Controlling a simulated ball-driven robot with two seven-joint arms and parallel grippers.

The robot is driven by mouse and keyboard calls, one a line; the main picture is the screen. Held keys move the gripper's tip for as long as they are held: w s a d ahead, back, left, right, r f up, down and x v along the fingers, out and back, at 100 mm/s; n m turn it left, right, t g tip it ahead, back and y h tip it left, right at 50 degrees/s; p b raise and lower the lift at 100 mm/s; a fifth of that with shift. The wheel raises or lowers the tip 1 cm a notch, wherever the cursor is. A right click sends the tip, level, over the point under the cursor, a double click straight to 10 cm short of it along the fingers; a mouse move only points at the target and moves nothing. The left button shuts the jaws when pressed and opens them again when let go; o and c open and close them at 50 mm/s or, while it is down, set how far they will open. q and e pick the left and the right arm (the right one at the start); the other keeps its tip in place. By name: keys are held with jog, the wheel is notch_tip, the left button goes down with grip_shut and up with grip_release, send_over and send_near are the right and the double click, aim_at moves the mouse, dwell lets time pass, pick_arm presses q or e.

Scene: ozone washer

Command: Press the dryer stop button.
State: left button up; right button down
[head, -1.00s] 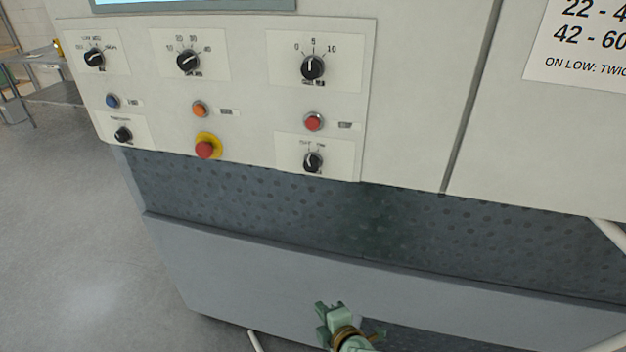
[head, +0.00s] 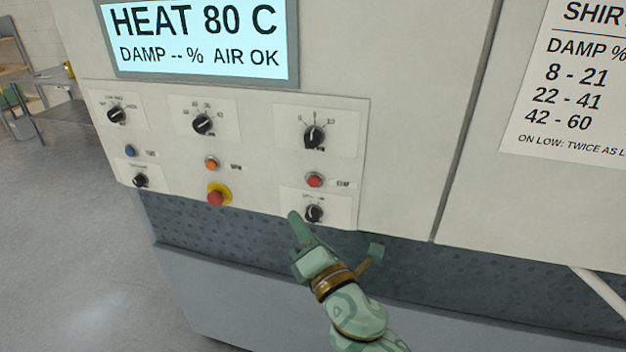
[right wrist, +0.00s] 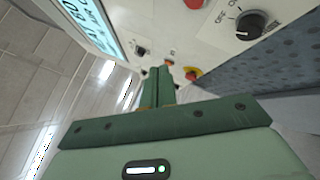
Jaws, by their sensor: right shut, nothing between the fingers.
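The dryer's control panel (head: 260,190) faces me below a lit display. A small round red button (head: 314,180) sits at the panel's right, beside a label too blurred to read for certain. A red mushroom button on a yellow ring (head: 217,195) sits lower, in the middle column. My right gripper (head: 295,216) is shut and empty. In the head view its tips appear just left of the lower right knob, below and left of the round red button; contact cannot be told. The right wrist view shows the shut fingers (right wrist: 158,78) pointing along the panel. My left gripper is not in view.
A lower right black knob (head: 314,213) is close to my fingertips. An orange button (head: 211,163), a blue button (head: 130,151) and several more knobs share the panel. The display (head: 200,40) reads HEAT 80 C. A paper chart (head: 570,90) hangs at right.

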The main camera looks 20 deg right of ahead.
jog(key=shift+w+d, duration=0.8)
jog(key=shift+w, duration=0.4)
jog(key=shift+w+d, duration=0.85)
jog(key=shift+w, duration=0.4)
jog(key=shift+w+d, duration=0.8)
jog(key=shift+w, duration=0.4)
jog(key=shift+w+d, duration=0.1)
jog(key=shift+w+d, duration=0.15)
jog(key=shift+w, duration=0.1)
jog(key=shift+w+d, duration=0.3)
jog(key=shift+w, duration=0.1)
dwell(0.5)
jog(key=shift+s+a, duration=0.55)
jog(key=shift+s, duration=0.25)
jog(key=shift+s+a, duration=0.7)
jog(key=shift+s, duration=0.35)
jog(key=shift+s+a, duration=0.7)
jog(key=shift+s, duration=0.3)
